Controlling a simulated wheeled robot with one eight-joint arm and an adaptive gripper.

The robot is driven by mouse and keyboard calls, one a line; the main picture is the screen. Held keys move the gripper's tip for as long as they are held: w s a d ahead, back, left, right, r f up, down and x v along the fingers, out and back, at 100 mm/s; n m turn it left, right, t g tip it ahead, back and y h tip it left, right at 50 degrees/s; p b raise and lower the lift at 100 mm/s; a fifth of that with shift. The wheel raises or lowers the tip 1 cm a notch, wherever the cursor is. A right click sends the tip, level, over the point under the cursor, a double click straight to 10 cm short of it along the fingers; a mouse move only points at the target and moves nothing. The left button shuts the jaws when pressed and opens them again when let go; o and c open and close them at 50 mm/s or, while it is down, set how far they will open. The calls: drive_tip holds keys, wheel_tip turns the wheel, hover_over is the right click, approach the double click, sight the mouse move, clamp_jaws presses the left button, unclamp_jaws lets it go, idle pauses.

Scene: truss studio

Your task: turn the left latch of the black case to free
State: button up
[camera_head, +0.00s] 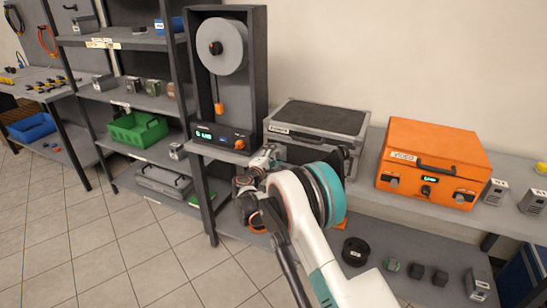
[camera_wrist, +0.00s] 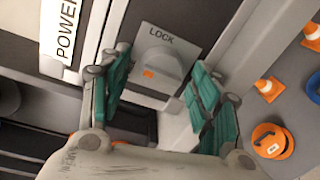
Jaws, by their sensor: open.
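The black case (camera_head: 322,117) with a grey lid stands on the grey bench in the head view, its front partly hidden by my arm. In the wrist view, the left latch (camera_wrist: 160,66) is a rounded grey knob on a light plate. The plate reads LOCK, and the knob has an orange mark. A POWER label (camera_wrist: 66,32) is beside it. My gripper (camera_wrist: 158,78) is open, with one teal-padded finger on each side of the knob. I cannot tell whether either pad touches it. In the head view my gripper (camera_head: 260,162) is at the case's front left.
An orange VIDEO case (camera_head: 432,150) stands to the right on the bench. A spool unit (camera_head: 225,75) stands close on the left. Open tiled floor (camera_head: 120,255) is at the front left.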

drive_tip(key=v, duration=1.2)
